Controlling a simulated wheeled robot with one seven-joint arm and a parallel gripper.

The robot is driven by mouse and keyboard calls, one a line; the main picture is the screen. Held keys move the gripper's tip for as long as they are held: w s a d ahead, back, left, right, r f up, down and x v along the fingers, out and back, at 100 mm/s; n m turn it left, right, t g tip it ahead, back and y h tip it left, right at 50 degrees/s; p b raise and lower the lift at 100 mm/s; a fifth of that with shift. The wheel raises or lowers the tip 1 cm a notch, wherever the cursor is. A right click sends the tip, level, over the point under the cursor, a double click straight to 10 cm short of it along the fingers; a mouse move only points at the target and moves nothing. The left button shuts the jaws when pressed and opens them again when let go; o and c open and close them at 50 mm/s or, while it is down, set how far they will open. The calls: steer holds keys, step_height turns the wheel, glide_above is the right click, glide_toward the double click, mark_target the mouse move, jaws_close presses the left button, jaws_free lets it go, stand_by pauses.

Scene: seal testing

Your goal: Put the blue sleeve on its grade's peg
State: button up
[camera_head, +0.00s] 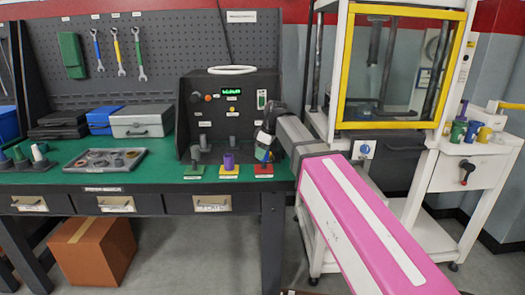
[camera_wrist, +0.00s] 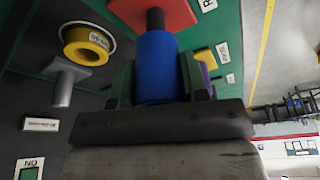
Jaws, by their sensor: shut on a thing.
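The blue sleeve (camera_wrist: 156,68) is between the two fingers of my gripper (camera_wrist: 157,88) in the wrist view. My gripper is shut on it. The sleeve's far end lines up with a thin dark peg (camera_wrist: 155,18) on the red base (camera_wrist: 168,12). A short length of peg shows between sleeve and base. I cannot tell whether the sleeve is around the peg's tip or just in front of it. In the head view, my gripper (camera_head: 265,148) is above the red base (camera_head: 263,170) at the right end of the row, and little of the sleeve shows.
A purple sleeve (camera_head: 229,161) stands on the yellow base (camera_head: 229,172), left of the red one. A grey peg (camera_head: 197,156) stands on the green base (camera_head: 194,172). The dark control panel (camera_head: 240,125) rises close behind. More coloured sleeves (camera_head: 472,130) stand on the right cart.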

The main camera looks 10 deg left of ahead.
steer(key=shift+f, duration=0.4)
steer(key=o, duration=1.2)
steer(key=shift+r, duration=0.1)
steer(key=shift+r, duration=2.35)
steer(key=shift+s, duration=0.1)
